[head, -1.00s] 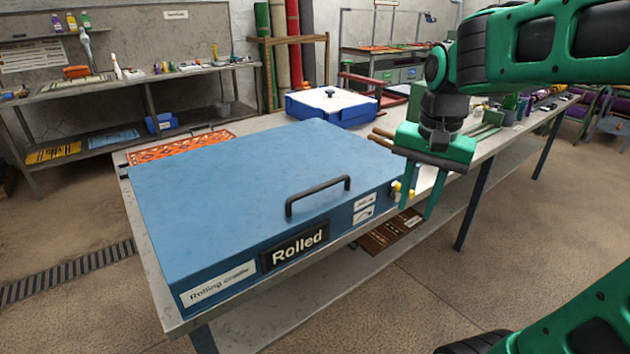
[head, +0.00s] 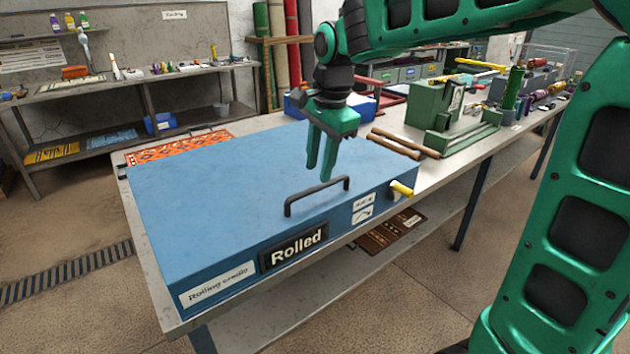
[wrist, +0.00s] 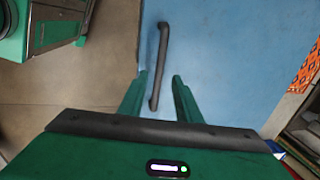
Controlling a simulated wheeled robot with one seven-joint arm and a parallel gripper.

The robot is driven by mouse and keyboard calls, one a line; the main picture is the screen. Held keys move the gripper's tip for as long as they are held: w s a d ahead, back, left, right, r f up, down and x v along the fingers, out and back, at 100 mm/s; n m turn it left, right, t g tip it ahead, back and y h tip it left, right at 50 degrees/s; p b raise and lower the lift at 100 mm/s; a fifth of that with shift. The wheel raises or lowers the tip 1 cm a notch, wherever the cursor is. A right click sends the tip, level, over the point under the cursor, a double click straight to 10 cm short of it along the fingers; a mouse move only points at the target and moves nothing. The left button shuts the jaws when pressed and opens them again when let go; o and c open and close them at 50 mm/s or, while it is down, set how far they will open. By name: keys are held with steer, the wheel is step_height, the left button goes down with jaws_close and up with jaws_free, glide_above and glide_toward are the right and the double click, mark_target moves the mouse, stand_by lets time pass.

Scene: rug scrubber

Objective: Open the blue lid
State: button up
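The blue lid (head: 220,190) lies flat and shut on a wide box on the workbench. A dark bar handle (head: 318,196) stands up from the lid near its front edge; it also shows in the wrist view (wrist: 162,62). My gripper (head: 318,178) hangs above the lid just behind the right part of the handle in the head view. Its two green fingers are apart and empty. In the wrist view the fingers (wrist: 160,78) point toward the lid, with the near end of the handle between them in the picture. I cannot tell how high the fingertips are above the handle.
A yellow lever (head: 401,188) sticks out at the box's right front corner. An orange patterned rug (head: 180,147) lies behind the box.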

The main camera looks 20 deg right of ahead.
mark_target(317, 188)
steer(key=shift+w+a+f, duration=0.1)
steer(key=shift+w+f, duration=0.15)
steer(key=shift+f, duration=0.95)
steer(key=shift+w+f, duration=0.2)
steer(key=shift+f, duration=1)
jaws_close()
